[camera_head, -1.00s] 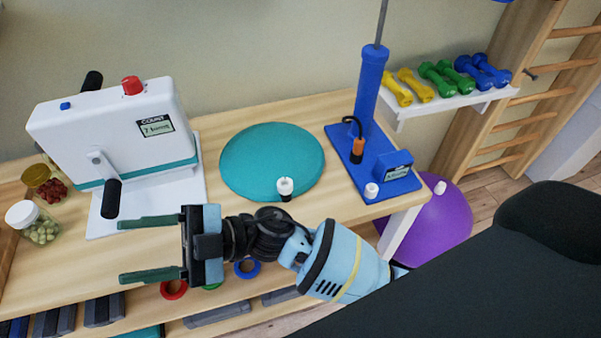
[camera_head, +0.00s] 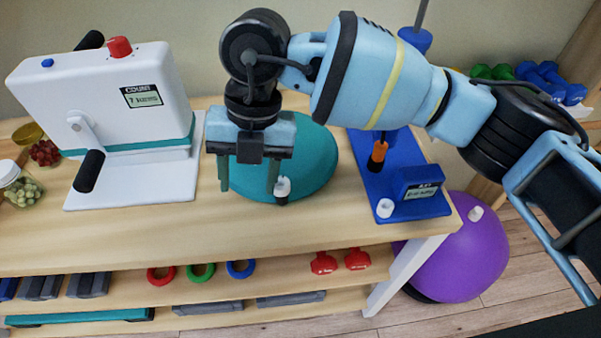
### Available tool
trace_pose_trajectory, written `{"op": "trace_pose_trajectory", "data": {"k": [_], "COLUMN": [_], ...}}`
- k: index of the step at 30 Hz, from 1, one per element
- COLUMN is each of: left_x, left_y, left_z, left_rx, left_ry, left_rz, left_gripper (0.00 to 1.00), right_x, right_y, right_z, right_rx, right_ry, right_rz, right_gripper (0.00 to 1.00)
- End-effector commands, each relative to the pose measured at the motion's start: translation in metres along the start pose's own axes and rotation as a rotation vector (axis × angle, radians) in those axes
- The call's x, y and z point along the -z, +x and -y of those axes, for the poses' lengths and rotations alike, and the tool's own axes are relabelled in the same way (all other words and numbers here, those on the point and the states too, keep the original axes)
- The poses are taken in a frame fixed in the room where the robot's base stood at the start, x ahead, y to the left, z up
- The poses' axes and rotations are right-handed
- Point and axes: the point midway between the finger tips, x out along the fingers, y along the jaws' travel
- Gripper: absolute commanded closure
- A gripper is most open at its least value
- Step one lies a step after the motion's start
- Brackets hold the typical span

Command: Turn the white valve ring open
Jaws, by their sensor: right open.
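A small white ring-shaped cap (camera_head: 283,186) on a black stem, which looks like the valve ring, is at the front edge of the round teal cushion (camera_head: 316,165) on the wooden table. My right gripper (camera_head: 248,186) points down over the cushion's left front part. It is open and empty, its two green fingers apart. In the picture its right finger is close to the left side of the white ring; I cannot tell whether they touch. The gripper and arm hide the back of the cushion. My left gripper is not in view.
A white crank machine (camera_head: 105,95) with a counter stands to the left. A blue pump base (camera_head: 410,210) with a white knob (camera_head: 385,208) stands to the right. Coloured rings and red dumbbells (camera_head: 340,262) lie on the shelf below. The table's front strip is clear.

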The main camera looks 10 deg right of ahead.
Motion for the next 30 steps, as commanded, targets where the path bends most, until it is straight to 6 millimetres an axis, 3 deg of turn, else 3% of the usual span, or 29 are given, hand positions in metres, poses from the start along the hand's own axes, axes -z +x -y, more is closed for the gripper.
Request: {"op": "trace_pose_trajectory", "data": {"k": [6,14,30], "left_x": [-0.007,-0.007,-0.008], "left_y": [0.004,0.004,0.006], "left_z": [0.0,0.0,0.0], "left_rx": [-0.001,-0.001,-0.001], "left_ry": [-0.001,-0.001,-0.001], "left_rz": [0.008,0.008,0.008], "left_gripper": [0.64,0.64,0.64], "right_x": [-0.028,-0.032,-0.042], "right_y": [-0.029,-0.033,0.032], "right_z": [0.024,0.027,0.038], "right_rx": [0.155,0.173,0.171], "right_ry": [0.087,0.102,0.1], "right_rz": [0.168,0.19,0.185], "right_gripper": [0.48,0.48,0.48]}}
